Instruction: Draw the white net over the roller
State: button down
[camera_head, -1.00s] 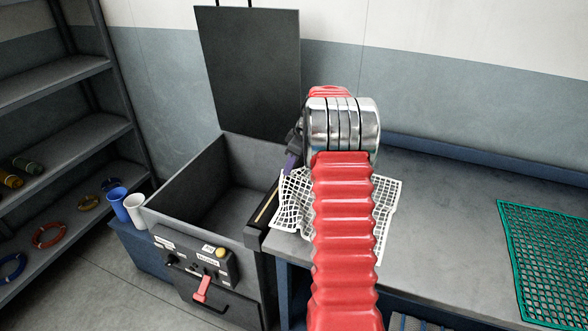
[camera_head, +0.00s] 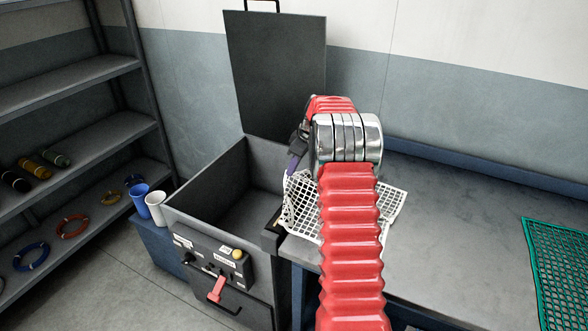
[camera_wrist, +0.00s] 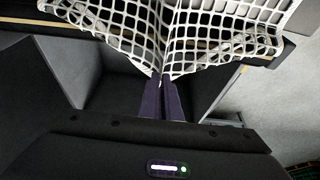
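The white net (camera_head: 300,205) lies on the grey table by the dark tub, and its left part reaches over the dark edge piece between them. My arm hides its middle. In the wrist view the net (camera_wrist: 205,35) fills the top and gathers into a point at my fingertips. My gripper (camera_wrist: 163,82) is shut on that gathered edge, over the tub side. In the head view only part of my purple fingers (camera_head: 293,163) shows. A thin yellowish strip (camera_wrist: 260,62) beside the net may belong to the roller; the roller itself is not clearly seen.
The dark tub (camera_head: 205,190) is open, its lid (camera_head: 275,75) raised behind. A control panel (camera_head: 212,258) with a red lever is on its front. A green net (camera_head: 560,265) lies at the table's right. Two cups (camera_head: 148,203) stand left, near shelves (camera_head: 90,140).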

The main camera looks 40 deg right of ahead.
jog(key=w+a, duration=0.4)
jog(key=w, duration=0.3)
jog(key=shift+w, duration=0.25)
dwell(0.4)
notch_tip(320, 180, down, 9)
dwell(1.1)
jog(key=c, duration=1.9)
grip_release()
jog(key=shift+o, duration=0.2)
jog(key=o, duration=0.6)
jog(key=shift+c, duration=0.2)
